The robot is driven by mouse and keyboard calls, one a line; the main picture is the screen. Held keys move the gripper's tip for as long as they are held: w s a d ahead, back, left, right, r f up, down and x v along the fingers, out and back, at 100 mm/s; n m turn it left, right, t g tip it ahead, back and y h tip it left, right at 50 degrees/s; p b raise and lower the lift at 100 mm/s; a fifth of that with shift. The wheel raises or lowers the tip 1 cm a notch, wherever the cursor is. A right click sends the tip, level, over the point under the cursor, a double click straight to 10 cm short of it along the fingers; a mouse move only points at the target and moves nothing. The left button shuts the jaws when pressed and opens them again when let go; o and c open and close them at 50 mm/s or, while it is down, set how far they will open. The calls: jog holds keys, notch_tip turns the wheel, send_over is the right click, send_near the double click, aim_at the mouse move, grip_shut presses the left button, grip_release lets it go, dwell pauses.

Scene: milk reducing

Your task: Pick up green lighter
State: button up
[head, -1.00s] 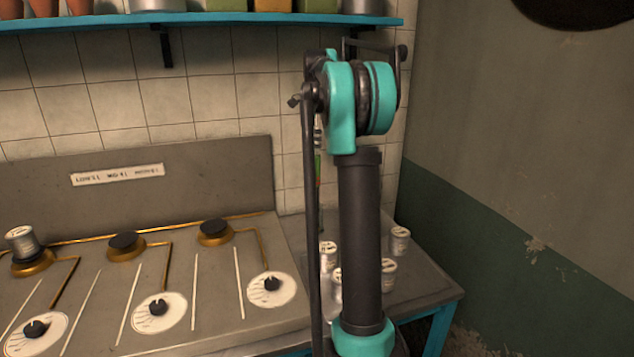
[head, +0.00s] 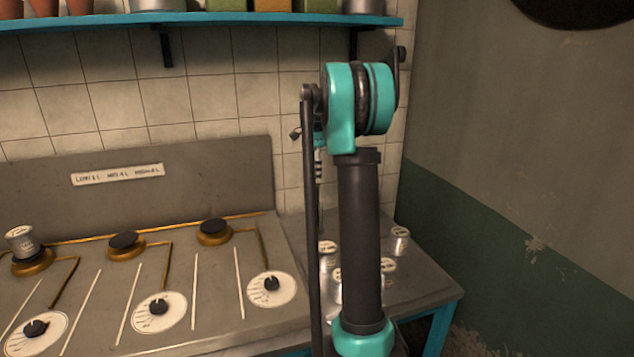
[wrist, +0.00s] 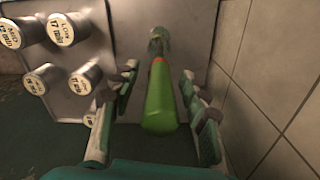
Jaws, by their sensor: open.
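The green lighter (wrist: 160,105) shows in the wrist view, a long green body with an orange band and a grey metal end pointing up the picture. It lies between the two fingers of my gripper (wrist: 158,85), which is open. A gap shows on each side of the lighter, so neither finger appears to touch it. In the head view my own arm hides the lighter and most of the gripper.
Several labelled cans (wrist: 40,78) stand left of the gripper in the wrist view; some show on the side table (head: 425,285) in the head view. A tiled wall (wrist: 275,75) is close on the right. A stove (head: 190,305) with burners and dials stands left, one can (head: 21,241) on its burner.

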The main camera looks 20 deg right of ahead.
grip_shut()
jog(key=shift+r, duration=0.1)
dwell(0.3)
